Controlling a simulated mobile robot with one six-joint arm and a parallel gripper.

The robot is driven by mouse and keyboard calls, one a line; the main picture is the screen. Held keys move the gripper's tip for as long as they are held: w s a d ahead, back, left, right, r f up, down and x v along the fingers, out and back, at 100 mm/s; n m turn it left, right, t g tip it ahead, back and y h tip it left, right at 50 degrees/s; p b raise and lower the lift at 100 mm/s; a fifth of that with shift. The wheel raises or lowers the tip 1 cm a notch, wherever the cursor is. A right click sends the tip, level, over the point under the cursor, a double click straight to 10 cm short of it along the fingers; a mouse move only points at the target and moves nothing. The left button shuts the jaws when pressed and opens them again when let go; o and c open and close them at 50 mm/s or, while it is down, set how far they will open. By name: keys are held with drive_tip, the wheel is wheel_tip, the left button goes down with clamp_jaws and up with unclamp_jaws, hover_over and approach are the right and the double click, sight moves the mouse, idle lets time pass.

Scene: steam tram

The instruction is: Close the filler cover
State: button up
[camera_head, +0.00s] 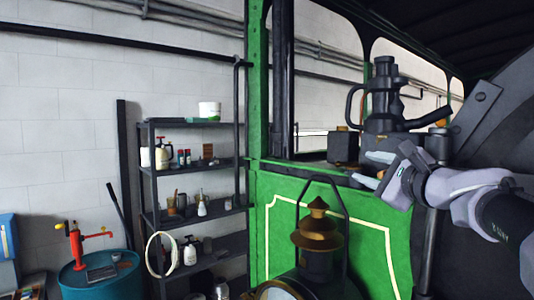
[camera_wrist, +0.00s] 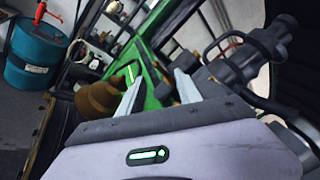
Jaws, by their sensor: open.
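My gripper (camera_head: 369,169) reaches in from the right, its two pale fingers apart and pointing left over the top edge of the green panel (camera_head: 290,190). In the wrist view the fingers (camera_wrist: 158,88) are spread, with nothing visible between them but the green panel edge behind. A dark fitting (camera_head: 384,95) with a curved pipe handle stands on the ledge just behind and above the gripper, and shows at the upper right of the wrist view (camera_wrist: 240,68). A small dark box (camera_head: 343,147) sits left of it. I cannot make out which part is the filler cover.
A brass-topped lantern (camera_head: 318,236) with a tall handle stands below and left of the gripper. A green post (camera_head: 257,80) rises at the panel's left. Shelves (camera_head: 195,123) with cans and bottles, and a teal drum (camera_head: 100,278) with a red pump, stand farther left.

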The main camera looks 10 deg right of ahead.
sight(340, 164)
drive_tip(key=w, duration=0.3)
drive_tip(key=w+a+p, duration=0.1)
drive_tip(key=w, duration=0.3)
drive_tip(key=w+a+f+p, duration=0.1)
drive_tip(key=w, duration=0.3)
drive_tip(key=shift+w, duration=0.1)
drive_tip(key=shift+w+r, duration=0.15)
drive_tip(key=shift+r+p, duration=0.15)
drive_tip(key=shift+p, duration=0.25)
drive_tip(key=shift+w+f, duration=0.3)
drive_tip(key=shift+w, duration=0.6)
drive_tip(key=shift+s+r, duration=0.15)
drive_tip(key=shift+s, duration=0.25)
drive_tip(key=c, duration=0.5)
clamp_jaws()
